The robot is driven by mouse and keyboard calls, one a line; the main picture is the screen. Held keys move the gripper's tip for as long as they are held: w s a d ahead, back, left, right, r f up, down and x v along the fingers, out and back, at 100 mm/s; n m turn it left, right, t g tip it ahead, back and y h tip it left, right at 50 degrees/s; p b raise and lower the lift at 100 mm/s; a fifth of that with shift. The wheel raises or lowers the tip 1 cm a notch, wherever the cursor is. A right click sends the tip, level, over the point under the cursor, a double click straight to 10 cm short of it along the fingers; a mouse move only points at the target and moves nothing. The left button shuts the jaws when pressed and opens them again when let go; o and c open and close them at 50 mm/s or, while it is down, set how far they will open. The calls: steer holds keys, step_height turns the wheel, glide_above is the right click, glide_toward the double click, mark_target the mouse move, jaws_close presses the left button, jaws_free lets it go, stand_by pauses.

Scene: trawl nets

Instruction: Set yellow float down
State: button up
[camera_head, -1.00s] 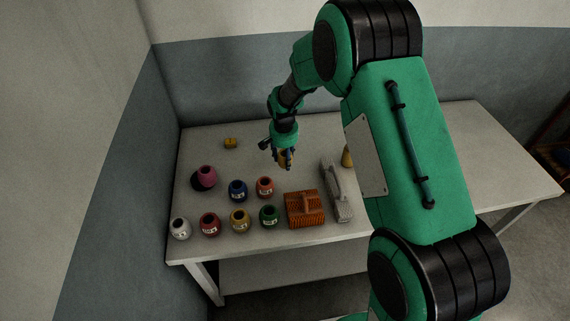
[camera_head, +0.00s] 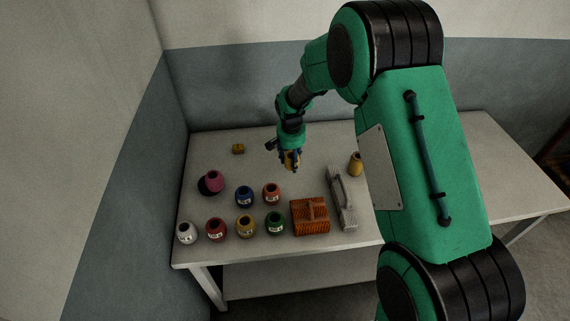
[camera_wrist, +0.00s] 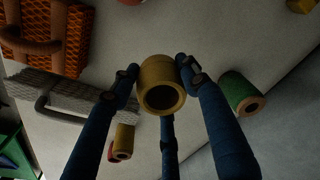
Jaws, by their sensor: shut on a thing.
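My gripper (camera_head: 290,160) is shut on a yellow float (camera_wrist: 162,85), a barrel shape with a dark round hole in its end. In the wrist view the blue fingers of my gripper (camera_wrist: 163,85) close around the float's sides. In the head view the float (camera_head: 291,161) shows partly between the fingers, over the middle of the grey table (camera_head: 310,150). Its gap to the tabletop is hard to judge.
Several labelled jar-like floats, among them blue (camera_head: 245,196), orange (camera_head: 271,194) and green (camera_head: 275,223), stand front left. An orange woven basket (camera_head: 310,216) and grey handled thing (camera_head: 342,203) lie front right.

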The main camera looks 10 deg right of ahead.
steer(key=n, duration=0.1)
glide_above(258, 178)
steer(key=shift+s+r+b, duration=0.15)
steer(key=shift+b, duration=0.3)
steer(key=shift+f+b, duration=0.55)
steer(key=shift+f, duration=2)
steer(key=shift+f, duration=0.1)
steer(key=shift+f+b, duration=0.65)
steer(key=shift+f, duration=1.7)
steer(key=shift+f, duration=0.15)
steer(key=o, duration=1.1)
